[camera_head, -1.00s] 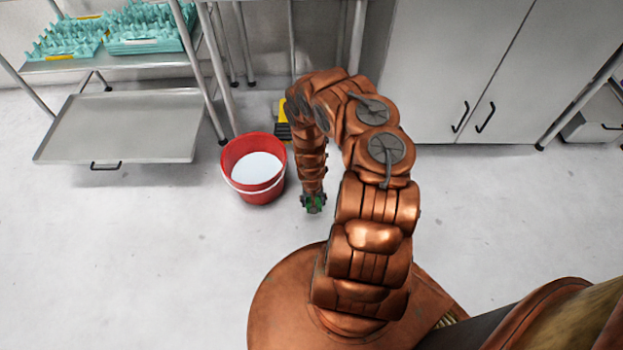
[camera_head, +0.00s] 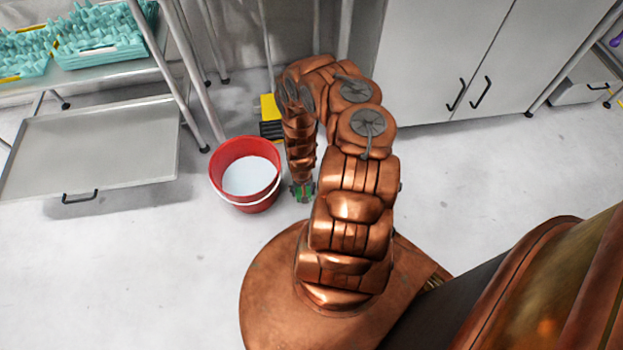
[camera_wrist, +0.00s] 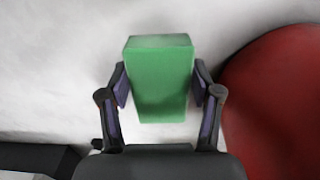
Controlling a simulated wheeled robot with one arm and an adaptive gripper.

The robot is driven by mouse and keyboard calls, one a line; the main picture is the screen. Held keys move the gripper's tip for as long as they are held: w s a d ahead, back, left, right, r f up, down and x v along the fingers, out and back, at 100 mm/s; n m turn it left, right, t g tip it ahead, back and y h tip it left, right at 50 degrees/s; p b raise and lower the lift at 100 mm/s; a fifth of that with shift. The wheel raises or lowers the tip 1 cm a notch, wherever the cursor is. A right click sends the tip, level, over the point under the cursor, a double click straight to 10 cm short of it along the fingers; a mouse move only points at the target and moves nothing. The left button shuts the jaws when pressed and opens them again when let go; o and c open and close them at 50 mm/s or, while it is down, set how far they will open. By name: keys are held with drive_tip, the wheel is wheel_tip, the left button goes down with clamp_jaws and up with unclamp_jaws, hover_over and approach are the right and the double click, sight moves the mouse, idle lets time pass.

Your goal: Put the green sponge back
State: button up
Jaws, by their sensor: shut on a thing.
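The green sponge (camera_wrist: 160,80) is a green block held between the two fingers of my gripper (camera_wrist: 160,90) in the wrist view. My gripper is shut on it, one finger on each side. In the head view my gripper (camera_head: 303,192) points down, just right of the red bucket, and a little of the green sponge (camera_head: 300,194) shows at its tip. In the wrist view the floor lies beyond the sponge.
A red bucket (camera_head: 214,172) with whitish contents stands on the floor close to my gripper; its red side (camera_wrist: 275,100) fills the right of the wrist view. A metal shelf with a tray (camera_head: 90,150) stands left, holding teal egg trays (camera_head: 105,45). A yellow-black object (camera_head: 268,108) is behind the bucket. Grey cabinets (camera_head: 440,60) stand at the back.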

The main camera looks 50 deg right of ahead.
drive_tip(key=w+d+b, duration=0.1)
drive_tip(key=d, duration=0.1)
drive_tip(key=w+d+b, duration=0.1)
drive_tip(key=d+b, duration=0.1)
drive_tip(key=d, duration=0.1)
drive_tip(key=w+d+f+b, duration=0.1)
drive_tip(key=d, duration=0.2)
drive_tip(key=shift+w+d+b, duration=0.1)
drive_tip(key=shift+d+b, duration=0.15)
drive_tip(key=shift+b, duration=0.1)
drive_tip(key=shift+d+f+b, duration=0.15)
drive_tip(key=shift+f+b, duration=0.15)
drive_tip(key=shift+b, duration=0.1)
drive_tip(key=shift+f+b, duration=1.2)
drive_tip(key=shift+f, duration=0.2)
drive_tip(key=shift+f, duration=0.1)
drive_tip(key=o, duration=1)
